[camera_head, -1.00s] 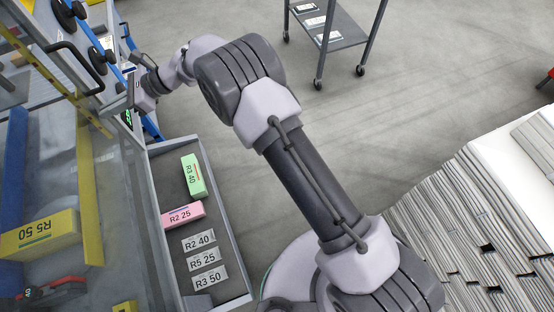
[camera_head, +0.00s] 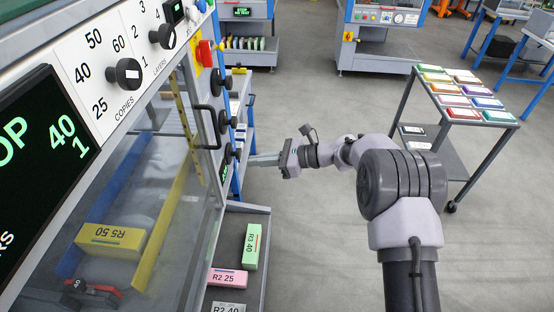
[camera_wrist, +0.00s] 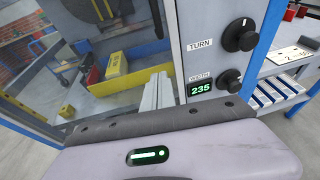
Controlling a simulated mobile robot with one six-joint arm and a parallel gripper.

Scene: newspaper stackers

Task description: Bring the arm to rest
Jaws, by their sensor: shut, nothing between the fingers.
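My gripper (camera_head: 264,160) is at the end of my extended arm, just right of the stacker machine's blue post in the head view. Its jaws are shut and empty. In the wrist view the closed fingers (camera_wrist: 158,92) point toward the machine's glass front, left of the knob panel (camera_wrist: 215,60). That panel carries a TURN knob (camera_wrist: 239,34), a WIDTH knob (camera_wrist: 230,80) and a display reading 235 (camera_wrist: 201,87). I cannot tell from the wrist view how close the fingertips are to the machine.
A tray (camera_head: 262,275) below my gripper holds a green R3 40 block (camera_head: 251,246) and a pink R2 25 block (camera_head: 228,277). A yellow R5 50 block (camera_head: 110,240) lies behind the glass. A cart (camera_head: 467,100) with coloured stacks stands at the right. Grey floor (camera_head: 310,250) is open between.

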